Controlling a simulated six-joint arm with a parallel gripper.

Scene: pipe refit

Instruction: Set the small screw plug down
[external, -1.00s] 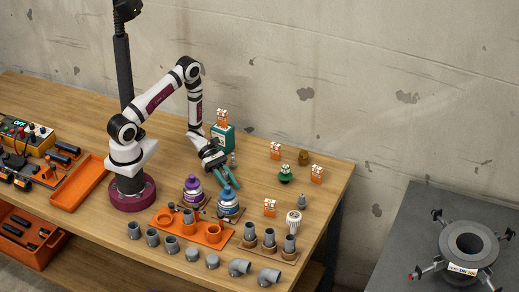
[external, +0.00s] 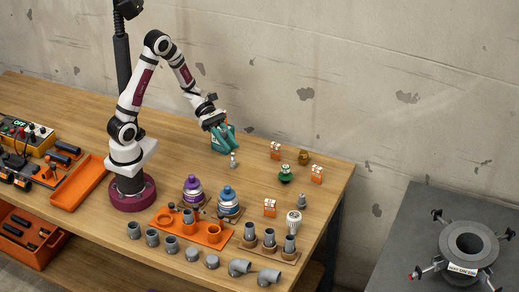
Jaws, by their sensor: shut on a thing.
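A small silver-grey fitting (external: 233,161) stands upright on the bench just below the fingertips. I cannot tell whether the fingers touch it or the block.
Purple (external: 193,189) and blue (external: 228,202) bottles, an orange holder (external: 206,234) and grey pipe pieces (external: 191,254) fill the front. Bare wood lies between.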

